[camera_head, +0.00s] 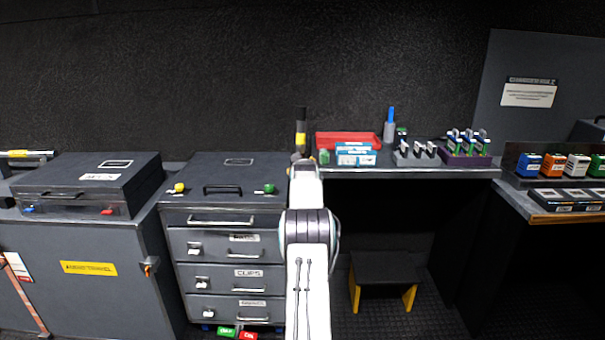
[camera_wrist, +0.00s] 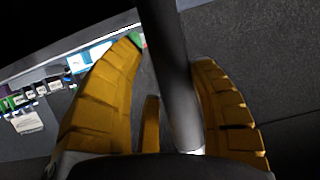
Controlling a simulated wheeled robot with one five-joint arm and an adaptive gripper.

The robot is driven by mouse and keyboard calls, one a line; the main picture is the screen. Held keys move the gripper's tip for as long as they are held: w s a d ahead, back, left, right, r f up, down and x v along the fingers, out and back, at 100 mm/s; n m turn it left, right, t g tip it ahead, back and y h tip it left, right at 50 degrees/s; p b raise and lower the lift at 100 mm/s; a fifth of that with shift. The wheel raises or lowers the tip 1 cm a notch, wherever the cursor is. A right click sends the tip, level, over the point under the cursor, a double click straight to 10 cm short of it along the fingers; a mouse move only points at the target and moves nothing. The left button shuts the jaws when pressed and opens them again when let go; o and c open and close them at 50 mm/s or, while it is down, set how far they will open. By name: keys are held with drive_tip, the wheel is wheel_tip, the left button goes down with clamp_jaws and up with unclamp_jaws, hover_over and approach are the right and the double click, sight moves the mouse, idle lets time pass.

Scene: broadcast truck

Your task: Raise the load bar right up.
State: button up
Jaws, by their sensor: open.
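A dark round bar, which looks like the load bar (camera_wrist: 180,90), runs between the yellow fingers of my gripper (camera_wrist: 168,52) in the wrist view. The fingers are open, one on each side of it. A gap shows on the left; I cannot tell whether the right finger touches. The bar's lower end, near the palm, is partly hidden. In the head view a black upright piece (camera_head: 301,113) with yellow below it stands just past the end of my arm, by the drawer cabinet's right edge. My wrist hides its foot.
A drawer cabinet (camera_head: 240,262) stands left of my arm. Right of it a counter (camera_head: 440,172) holds a red tray (camera_head: 348,139), blue-white boxes (camera_head: 356,158) and small racks. A stool (camera_head: 385,270) is under the counter. A black case (camera_head: 90,180) lies at left.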

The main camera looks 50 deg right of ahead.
drive_tip(key=o, duration=0.3)
drive_tip(key=shift+f, duration=0.15)
drive_tip(key=shift+s+a, duration=0.1)
drive_tip(key=shift+a, duration=0.1)
drive_tip(key=shift+v, duration=5.85)
